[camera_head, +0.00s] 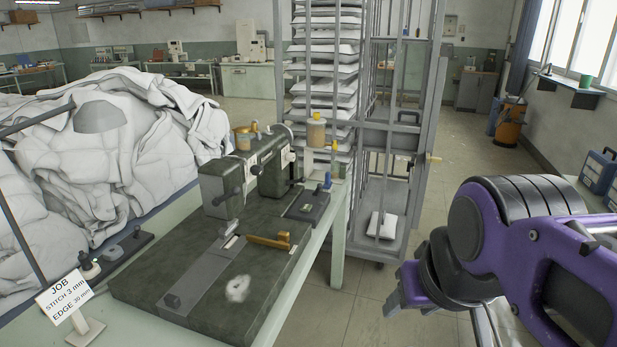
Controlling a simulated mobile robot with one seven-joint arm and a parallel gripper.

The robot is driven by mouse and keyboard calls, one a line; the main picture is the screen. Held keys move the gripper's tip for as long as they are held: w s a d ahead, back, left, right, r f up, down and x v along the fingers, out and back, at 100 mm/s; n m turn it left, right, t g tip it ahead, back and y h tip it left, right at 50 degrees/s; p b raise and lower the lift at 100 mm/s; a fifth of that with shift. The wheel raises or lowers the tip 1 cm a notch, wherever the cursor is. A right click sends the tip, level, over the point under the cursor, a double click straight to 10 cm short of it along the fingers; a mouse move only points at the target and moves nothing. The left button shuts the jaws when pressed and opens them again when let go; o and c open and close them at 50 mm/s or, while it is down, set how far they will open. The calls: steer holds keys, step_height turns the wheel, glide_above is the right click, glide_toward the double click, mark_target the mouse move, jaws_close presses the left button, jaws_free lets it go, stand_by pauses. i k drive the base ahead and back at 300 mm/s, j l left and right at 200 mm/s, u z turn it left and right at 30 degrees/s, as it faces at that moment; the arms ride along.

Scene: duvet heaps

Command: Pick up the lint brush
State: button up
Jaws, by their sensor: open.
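I cannot single out the lint brush with certainty. A small yellow-brown bar with a raised block at one end (268,241) lies on the dark sewing machine bed, right of the grey slide plate; it may be the brush or a brass guide. The dark green sewing machine (245,175) stands behind it. My purple and black arm fills the lower right. My gripper (402,290), at the arm's left end, is open and clear of the machine bed, to its right. Its fingers are hard to make out, and I see nothing held.
White duvets (110,150) are heaped at the left. A job card (70,297) stands at the front left. A tall grey wire cage trolley (425,110) with stacked white packs stands behind the table. A white fluff patch (238,288) lies on the bed. Floor is open between trolley and right wall.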

mark_target(326, 186)
steer(key=i+l, duration=0.15)
steer(key=i, duration=0.6)
steer(key=i+l, duration=0.1)
steer(key=i, duration=0.7)
steer(key=i+l, duration=0.15)
steer(key=i, duration=0.6)
